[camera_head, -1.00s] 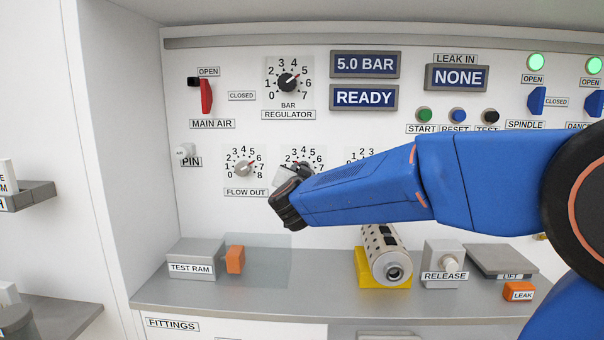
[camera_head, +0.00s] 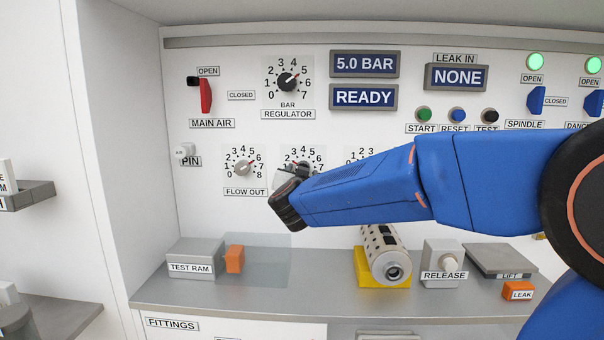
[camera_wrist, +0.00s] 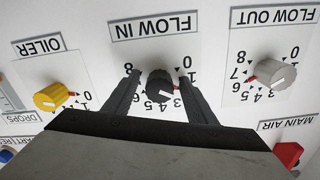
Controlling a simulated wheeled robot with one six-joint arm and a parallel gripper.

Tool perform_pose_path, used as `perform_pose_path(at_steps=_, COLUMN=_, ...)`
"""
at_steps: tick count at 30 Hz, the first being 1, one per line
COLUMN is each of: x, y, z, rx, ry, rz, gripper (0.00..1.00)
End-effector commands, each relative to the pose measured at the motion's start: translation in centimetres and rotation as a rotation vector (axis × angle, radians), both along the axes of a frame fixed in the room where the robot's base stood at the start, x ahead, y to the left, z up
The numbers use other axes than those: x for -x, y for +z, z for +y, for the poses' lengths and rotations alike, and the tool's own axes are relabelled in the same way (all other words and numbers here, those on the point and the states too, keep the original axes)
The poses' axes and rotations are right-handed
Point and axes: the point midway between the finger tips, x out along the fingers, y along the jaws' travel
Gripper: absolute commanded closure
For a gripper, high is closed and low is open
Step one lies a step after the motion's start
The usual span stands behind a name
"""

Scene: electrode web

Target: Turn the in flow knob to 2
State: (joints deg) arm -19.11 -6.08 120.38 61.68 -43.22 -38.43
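The flow in knob (camera_wrist: 160,84) is black and round on a white dial under an upside-down FLOW IN label in the wrist view. My gripper (camera_wrist: 157,73) is open, with one dark finger on each side of the knob. Gaps seem to show between fingers and knob; I cannot tell whether either touches. A small red mark shows at the knob's right side, near the right finger, but its exact reading is unclear. The fingers cover some dial numbers. In the head view my gripper (camera_head: 288,198) covers the lower part of this dial (camera_head: 303,153).
The grey flow out knob (camera_wrist: 277,74) is beside it, with the red main air handle (camera_wrist: 288,154) below. The yellow oiler knob (camera_wrist: 50,97) is on the other side. In the head view the test ram (camera_head: 196,258) and a perforated cylinder (camera_head: 385,255) sit on the shelf below.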

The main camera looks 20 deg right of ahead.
Motion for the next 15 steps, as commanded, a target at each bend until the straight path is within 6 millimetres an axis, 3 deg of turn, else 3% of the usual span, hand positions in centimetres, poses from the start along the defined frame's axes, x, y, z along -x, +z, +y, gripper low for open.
perform_pose_path(at_steps=10, x=0.4, y=0.2, z=0.1, rx=-0.001, ry=0.0, rz=-0.004, gripper=0.5)
perform_pose_path(at_steps=15, x=2.3, y=0.2, z=0.8, rx=-0.001, ry=0.003, rz=-0.004, gripper=0.5)
